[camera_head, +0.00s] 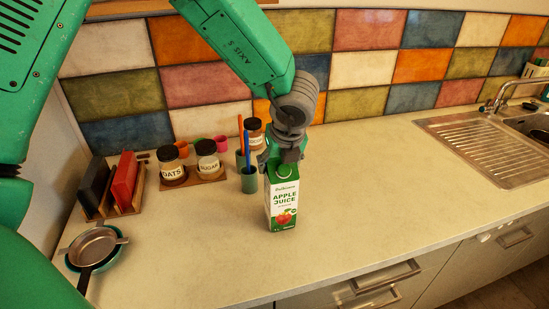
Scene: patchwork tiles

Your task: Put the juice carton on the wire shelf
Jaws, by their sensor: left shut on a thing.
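The juice carton (284,207) is white and green with "Apple Juice" printed on its front. It stands upright at the middle of the pale counter, and I cannot tell whether its base touches the surface. My left gripper (281,163) comes down from above and is shut on the green top of the carton. No wire shelf shows clearly in this view. My right gripper is not in view.
Jars marked oats (172,170) and sugar (209,163) stand on a wooden board left of the carton. A pan (92,247) lies front left. A sink (479,148) is at right; the counter between (370,200) is clear.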

